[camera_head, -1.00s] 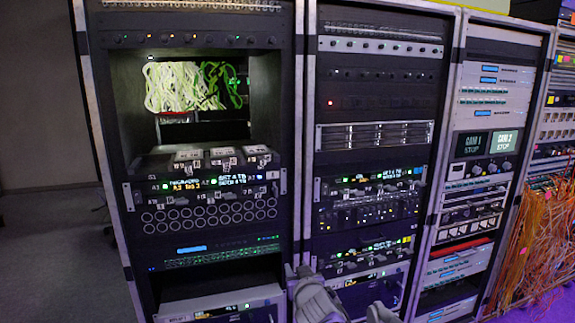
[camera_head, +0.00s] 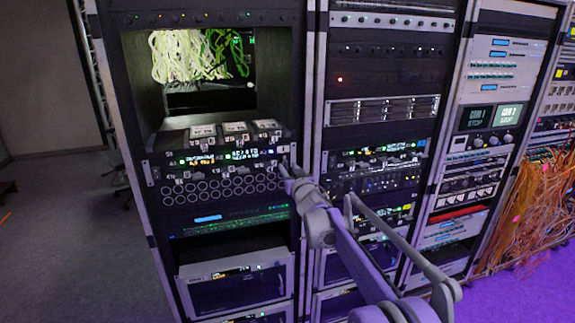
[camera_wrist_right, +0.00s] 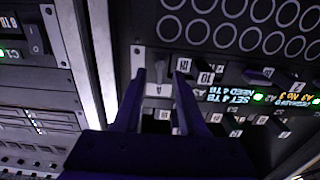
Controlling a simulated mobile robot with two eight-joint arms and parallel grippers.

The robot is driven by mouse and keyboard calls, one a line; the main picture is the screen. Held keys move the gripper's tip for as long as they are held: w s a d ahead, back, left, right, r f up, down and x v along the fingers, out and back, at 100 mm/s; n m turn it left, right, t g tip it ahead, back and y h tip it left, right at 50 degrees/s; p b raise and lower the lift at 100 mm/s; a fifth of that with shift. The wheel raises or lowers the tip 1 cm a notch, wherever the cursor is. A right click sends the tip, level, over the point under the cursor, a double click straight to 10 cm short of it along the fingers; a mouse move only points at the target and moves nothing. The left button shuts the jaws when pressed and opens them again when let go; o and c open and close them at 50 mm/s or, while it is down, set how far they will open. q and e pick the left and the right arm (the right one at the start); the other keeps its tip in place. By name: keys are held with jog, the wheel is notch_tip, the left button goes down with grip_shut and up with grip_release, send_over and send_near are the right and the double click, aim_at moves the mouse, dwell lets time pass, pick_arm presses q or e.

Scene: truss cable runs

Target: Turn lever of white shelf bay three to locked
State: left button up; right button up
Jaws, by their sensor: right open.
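My right gripper (camera_head: 287,168) is at the right end of a lit panel (camera_head: 215,163) in the left rack. In the right wrist view the gripper (camera_wrist_right: 159,76) is open, its two dark fingers pointing at this panel. A small grey lever-like piece (camera_wrist_right: 255,73) shows on the panel to the right of the fingers. Small white numbered tags (camera_wrist_right: 205,72) sit beside dark bays, too blurred to read surely. I cannot tell which lever is bay three of the white shelf, or its position. No contact with a lever is clear. My left gripper is out of view.
A rack post (camera_head: 309,80) stands close to my right gripper. Orange cables (camera_head: 530,215) hang at the right. Floor is open at left.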

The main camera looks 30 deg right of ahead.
jog(key=shift+x, duration=0.8)
grip_shut()
